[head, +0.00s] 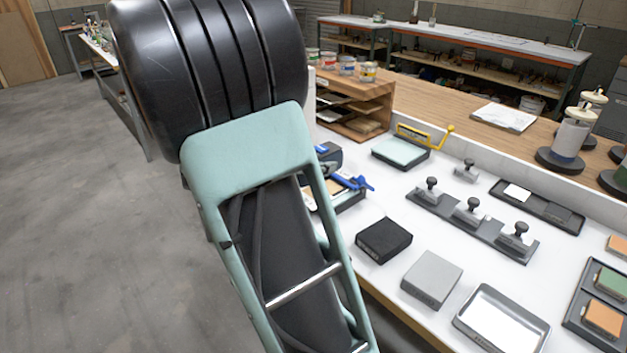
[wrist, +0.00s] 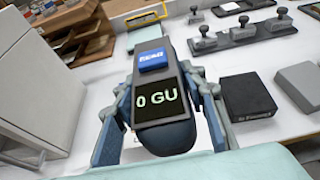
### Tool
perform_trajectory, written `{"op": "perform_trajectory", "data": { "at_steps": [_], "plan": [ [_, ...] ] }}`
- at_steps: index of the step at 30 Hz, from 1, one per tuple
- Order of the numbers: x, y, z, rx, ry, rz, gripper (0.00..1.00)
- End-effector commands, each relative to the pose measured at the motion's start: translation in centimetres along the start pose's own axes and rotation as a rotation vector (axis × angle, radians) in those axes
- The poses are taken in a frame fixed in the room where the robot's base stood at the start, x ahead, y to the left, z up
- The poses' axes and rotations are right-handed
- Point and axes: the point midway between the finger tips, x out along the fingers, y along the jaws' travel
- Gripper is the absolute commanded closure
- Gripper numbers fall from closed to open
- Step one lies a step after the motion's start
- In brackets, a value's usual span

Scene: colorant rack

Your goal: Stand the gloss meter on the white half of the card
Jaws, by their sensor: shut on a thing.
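My gripper (wrist: 160,115) is shut on the gloss meter (wrist: 158,112), a dark body with a blue label and a screen reading 0 GU. The fingers grip it from both sides. In the head view my arm hides most of the gripper and meter. I cannot tell whether the meter touches anything below. No card split into a white and a dark half shows clearly. A dark tray (head: 503,184) at the back right holds a white piece (head: 517,192) and a dark piece side by side.
A black block (head: 384,240) and a grey block (head: 432,278) stand right of the meter. Several knobbed weights (head: 472,211) stand on a strip behind them. A yellow-handled tool (head: 424,135) lies by the pad. A wooden rack (head: 372,108) stands at the back left.

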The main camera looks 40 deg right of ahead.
Motion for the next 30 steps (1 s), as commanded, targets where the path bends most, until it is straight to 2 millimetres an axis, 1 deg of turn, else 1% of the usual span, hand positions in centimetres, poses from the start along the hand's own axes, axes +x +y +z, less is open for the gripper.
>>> {"op": "perform_trajectory", "data": {
  "at_steps": [1,5,9,12,16,23,27,30],
  "plan": [
    [0.9,0.8,-0.1,0.0,-0.004,-0.003,1.0],
    [2.9,2.7,-0.6,-0.001,-0.004,-0.002,1.0],
    [4.8,4.1,-2.5,-0.003,-0.003,-0.001,1.0],
    [6.0,5.0,-3.5,-0.001,-0.003,-0.002,1.0],
    [6.9,5.7,-4.2,0.0,-0.003,0.0,1.0],
    [7.8,6.3,-5.0,0.0,-0.003,0.0,1.0],
    [8.5,6.4,-7.1,-0.003,-0.002,0.001,1.0],
    [8.8,6.4,-7.9,-0.001,-0.003,0.001,1.0]
  ]
}}
